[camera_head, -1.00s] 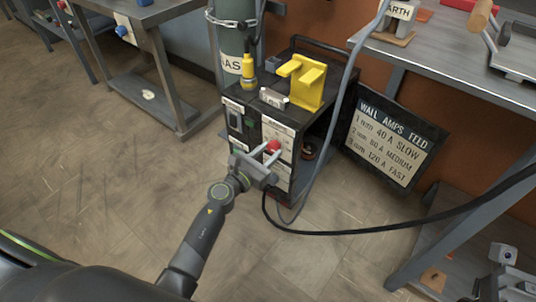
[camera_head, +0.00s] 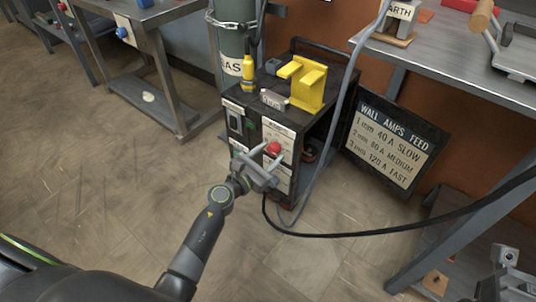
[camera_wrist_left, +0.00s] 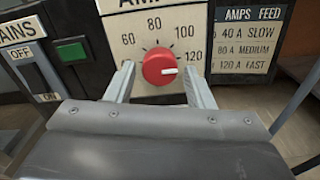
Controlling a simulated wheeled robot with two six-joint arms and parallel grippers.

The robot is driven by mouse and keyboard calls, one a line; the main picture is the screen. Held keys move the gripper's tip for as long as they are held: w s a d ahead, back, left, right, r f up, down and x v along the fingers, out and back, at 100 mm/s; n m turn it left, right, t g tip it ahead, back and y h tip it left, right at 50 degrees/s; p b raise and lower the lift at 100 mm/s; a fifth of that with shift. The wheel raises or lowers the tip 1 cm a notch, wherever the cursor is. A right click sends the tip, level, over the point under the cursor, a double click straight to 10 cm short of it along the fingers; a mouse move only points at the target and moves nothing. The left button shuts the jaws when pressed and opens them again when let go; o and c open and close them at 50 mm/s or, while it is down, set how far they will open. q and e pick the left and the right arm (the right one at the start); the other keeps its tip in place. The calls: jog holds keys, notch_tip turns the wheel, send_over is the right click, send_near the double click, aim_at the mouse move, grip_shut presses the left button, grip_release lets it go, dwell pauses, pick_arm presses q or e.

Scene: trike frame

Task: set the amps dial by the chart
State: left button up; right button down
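The red amps dial (camera_wrist_left: 160,67) is on the front of the welder (camera_head: 262,150). Its white pointer mark faces right, near the 120 on the printed scale in the left wrist view. My left gripper (camera_wrist_left: 158,80) is open, with one finger on each side of the dial. I cannot tell whether either finger touches it. The chart (camera_head: 393,142) leans beside the welder and reads 1 mm 40 A slow, 2 mm 80 A medium, 3 mm 120 A fast. In the left wrist view the chart (camera_wrist_left: 248,45) shows without its wall column. My right gripper is not in view.
A green mains button (camera_wrist_left: 71,51) and an ON/OFF switch are left of the dial. A black cable (camera_head: 350,233) crosses at right.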

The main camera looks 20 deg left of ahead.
pick_arm(q)
jog(key=shift+o, duration=0.6)
jog(key=shift+r, duration=0.1)
jog(key=shift+s+a, duration=0.1)
jog(key=shift+s, duration=0.1)
jog(key=v, duration=1.7)
